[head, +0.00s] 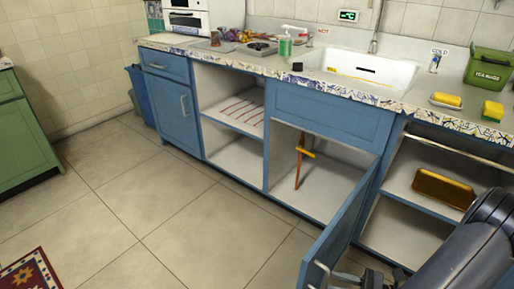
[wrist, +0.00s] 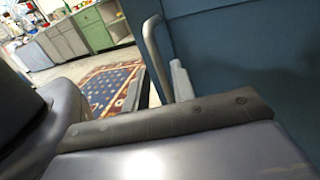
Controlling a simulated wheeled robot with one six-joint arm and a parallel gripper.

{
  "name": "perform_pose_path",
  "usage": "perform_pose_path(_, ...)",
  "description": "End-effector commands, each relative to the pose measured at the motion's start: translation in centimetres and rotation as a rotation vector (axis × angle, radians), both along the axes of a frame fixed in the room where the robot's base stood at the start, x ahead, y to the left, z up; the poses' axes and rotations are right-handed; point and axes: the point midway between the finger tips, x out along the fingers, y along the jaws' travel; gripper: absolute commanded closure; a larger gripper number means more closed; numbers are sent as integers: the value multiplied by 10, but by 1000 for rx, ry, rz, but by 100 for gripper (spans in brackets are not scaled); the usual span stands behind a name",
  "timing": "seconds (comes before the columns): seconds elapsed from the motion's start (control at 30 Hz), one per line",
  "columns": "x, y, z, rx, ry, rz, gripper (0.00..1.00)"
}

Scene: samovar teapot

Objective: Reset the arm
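My gripper shows in the wrist view (wrist: 158,84), its two fingers apart on either side of the upright metal handle (wrist: 154,45) of a blue cabinet door (wrist: 240,60). I cannot tell whether either finger touches the handle. In the head view the door (head: 340,225) stands swung out from the cabinet under the sink. Its handle (head: 318,268) is low in the picture. My arm (head: 465,262) comes in from the bottom right, on the right side of the door. The gripper's fingertips are not clear there.
An orange-brown stick-like item (head: 300,162) stands in the opened cabinet. A brown tray (head: 442,188) lies on the open shelf at right, close to my arm. The counter (head: 270,70) and sink (head: 365,70) are above. Floor (head: 175,215) to the left is clear, with a patterned rug (head: 32,272).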

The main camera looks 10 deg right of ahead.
Motion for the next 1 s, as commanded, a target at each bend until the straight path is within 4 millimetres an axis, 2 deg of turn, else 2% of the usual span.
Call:
perform_pose_path(0.1, 12, 17, -2, 1, 1, 3, 75)
perform_pose_path(0.3, 23, 32, -1, 1, 1, 1, 75)
perform_pose_path(1.0, 21, 39, 2, -8, -5, 32, 75)
